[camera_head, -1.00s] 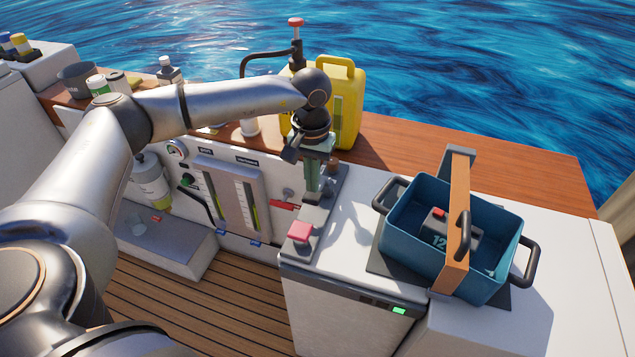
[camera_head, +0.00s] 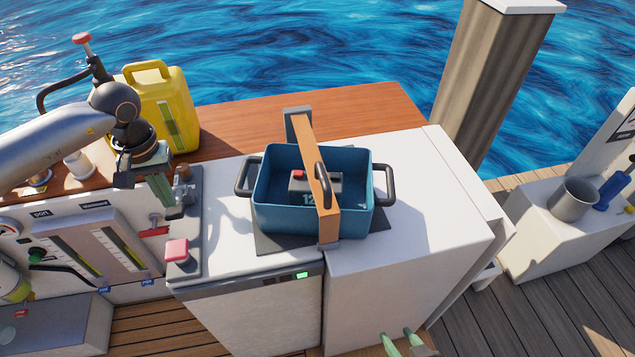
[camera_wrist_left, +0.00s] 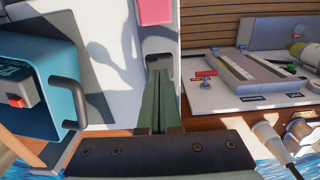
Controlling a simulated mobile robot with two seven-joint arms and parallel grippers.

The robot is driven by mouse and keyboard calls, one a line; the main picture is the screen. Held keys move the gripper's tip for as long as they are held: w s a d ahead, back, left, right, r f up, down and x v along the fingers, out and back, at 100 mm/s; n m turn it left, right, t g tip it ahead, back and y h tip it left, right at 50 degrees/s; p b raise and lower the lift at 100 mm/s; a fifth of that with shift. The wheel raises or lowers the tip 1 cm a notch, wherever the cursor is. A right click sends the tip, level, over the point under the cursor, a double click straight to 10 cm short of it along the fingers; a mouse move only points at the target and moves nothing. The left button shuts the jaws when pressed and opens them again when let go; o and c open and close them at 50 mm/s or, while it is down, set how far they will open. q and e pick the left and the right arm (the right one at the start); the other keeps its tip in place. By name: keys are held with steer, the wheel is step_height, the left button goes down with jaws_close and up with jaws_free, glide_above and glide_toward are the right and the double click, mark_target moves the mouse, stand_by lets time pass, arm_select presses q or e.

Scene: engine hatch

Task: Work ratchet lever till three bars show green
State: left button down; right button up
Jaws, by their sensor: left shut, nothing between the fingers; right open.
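A pink-red knob or grip (camera_head: 177,250) stands at the front of a narrow dark plate (camera_head: 188,225) on the white counter; it may be the lever's handle, but I cannot tell. It also shows at the top of the left wrist view (camera_wrist_left: 156,10). A dark strip on the counter front shows one green bar (camera_head: 302,275); its other marks are dark. My left gripper (camera_head: 168,204) points down over the plate's left side, behind the pink grip, shut and empty. Its green fingers are together in the left wrist view (camera_wrist_left: 160,75). My right gripper (camera_head: 396,334) is open and empty at the bottom edge.
A blue box (camera_head: 265,205) with a battery (camera_head: 318,185) and an orange strap (camera_head: 320,190) stands right of the plate. The counter's right side is clear.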

mark_target(174, 210)
arm_select(q)
steer(key=shift+f, duration=0.15)
steer(key=shift+f+b, duration=1.85)
steer(key=shift+f, duration=0.45)
steer(key=shift+r+p, duration=1.8)
steer(key=shift+r, duration=0.8)
steer(key=shift+f, duration=0.2)
steer(key=shift+f+b, duration=2.1)
steer(key=shift+f, duration=0.4)
steer(key=shift+r+p, duration=1.85)
steer(key=shift+r, duration=0.85)
steer(key=shift+s+f, duration=0.1)
steer(key=shift+s, duration=0.05)
